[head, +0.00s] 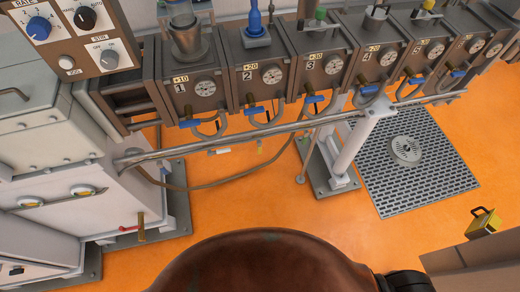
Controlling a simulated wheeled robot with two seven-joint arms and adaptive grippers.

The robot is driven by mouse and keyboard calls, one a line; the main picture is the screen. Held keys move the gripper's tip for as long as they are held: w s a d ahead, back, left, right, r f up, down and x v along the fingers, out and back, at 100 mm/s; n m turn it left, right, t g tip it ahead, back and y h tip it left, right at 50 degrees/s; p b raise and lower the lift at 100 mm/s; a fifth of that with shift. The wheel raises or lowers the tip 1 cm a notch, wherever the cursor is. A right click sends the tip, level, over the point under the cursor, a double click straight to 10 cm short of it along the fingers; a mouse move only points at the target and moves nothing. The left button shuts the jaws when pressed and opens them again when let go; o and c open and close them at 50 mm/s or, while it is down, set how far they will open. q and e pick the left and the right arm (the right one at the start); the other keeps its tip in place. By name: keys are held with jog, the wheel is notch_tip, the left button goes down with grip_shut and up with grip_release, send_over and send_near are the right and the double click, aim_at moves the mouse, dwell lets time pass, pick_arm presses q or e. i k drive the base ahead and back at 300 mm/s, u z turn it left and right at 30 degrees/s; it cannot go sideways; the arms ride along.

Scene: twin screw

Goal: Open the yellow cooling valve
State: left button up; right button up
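I cannot clearly make out a yellow-handled cooling valve in the head view. The valves along the row of numbered units have blue handles, such as the one under unit 1 (189,123) and the one under unit 3 (314,99). A valve with a red handle (130,228) sticks out low on the white machine at the left. A yellow object with a handle (486,221) stands at the lower right; I cannot tell that it is a valve. Neither of my grippers is in view.
The row of grey units (205,85) runs across the top, with a horizontal pipe (240,138) below it. A control panel (80,35) is at the upper left. A metal grate (430,165) lies on the orange floor (270,205), which is partly clear.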

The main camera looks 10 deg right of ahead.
aim_at(259, 142)
jog(key=z, duration=1.15)
jog(key=k, duration=0.45)
jog(key=u, duration=0.8)
